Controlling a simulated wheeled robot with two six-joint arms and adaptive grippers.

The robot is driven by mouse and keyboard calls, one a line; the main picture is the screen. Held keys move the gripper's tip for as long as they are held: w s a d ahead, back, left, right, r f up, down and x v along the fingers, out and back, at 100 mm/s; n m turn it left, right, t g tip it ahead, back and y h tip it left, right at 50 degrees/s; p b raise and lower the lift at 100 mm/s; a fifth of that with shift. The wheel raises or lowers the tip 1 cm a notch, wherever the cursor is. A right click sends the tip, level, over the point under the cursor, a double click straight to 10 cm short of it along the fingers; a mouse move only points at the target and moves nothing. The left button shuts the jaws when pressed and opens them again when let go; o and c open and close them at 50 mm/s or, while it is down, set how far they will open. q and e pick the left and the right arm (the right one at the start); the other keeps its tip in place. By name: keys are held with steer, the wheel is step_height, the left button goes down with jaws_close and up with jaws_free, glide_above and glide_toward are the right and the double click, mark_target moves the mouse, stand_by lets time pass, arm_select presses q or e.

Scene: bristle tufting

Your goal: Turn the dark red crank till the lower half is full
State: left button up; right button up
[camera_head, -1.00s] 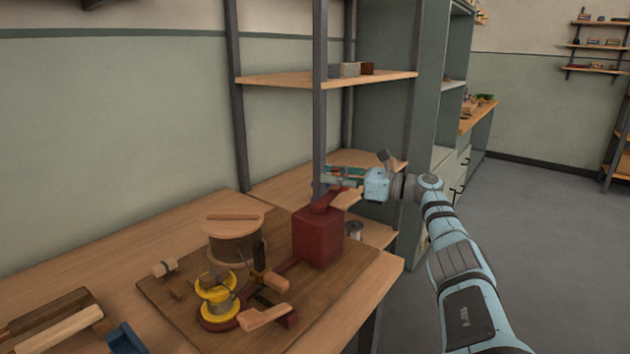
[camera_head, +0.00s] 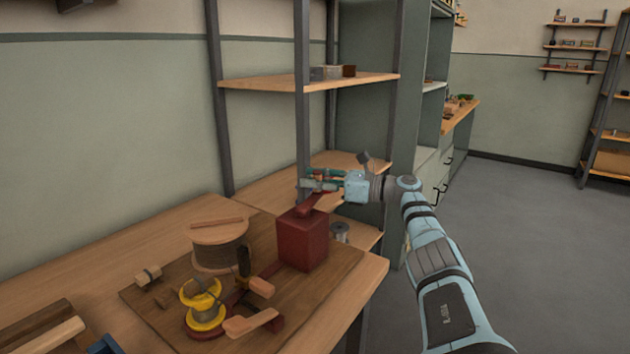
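The dark red crank (camera_head: 308,204) is a short arm on top of a dark red box (camera_head: 303,241), which stands on a brown wooden board (camera_head: 330,272). The crank arm points up and to the right. My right gripper (camera_head: 318,181) comes in from the right at the crank's outer end, above the box. Its fingers are small and partly overlap green and red items behind, so I cannot tell whether they are closed on the crank. A round wooden drum (camera_head: 218,250) stands left of the box. Which part is the lower half is unclear. My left gripper is out of view.
A yellow spool (camera_head: 203,308) and light wooden handles (camera_head: 251,322) sit at the board's front. A grey shelf post (camera_head: 301,110) rises close behind my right gripper. A small metal spool (camera_head: 340,231) stands right of the box. Open floor lies to the right.

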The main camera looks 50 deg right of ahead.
steer(key=shift+o, duration=0.5)
steer(key=shift+s+d, duration=0.15)
steer(key=shift+s, duration=0.15)
steer(key=v, duration=1.1)
steer(key=shift+s, duration=0.15)
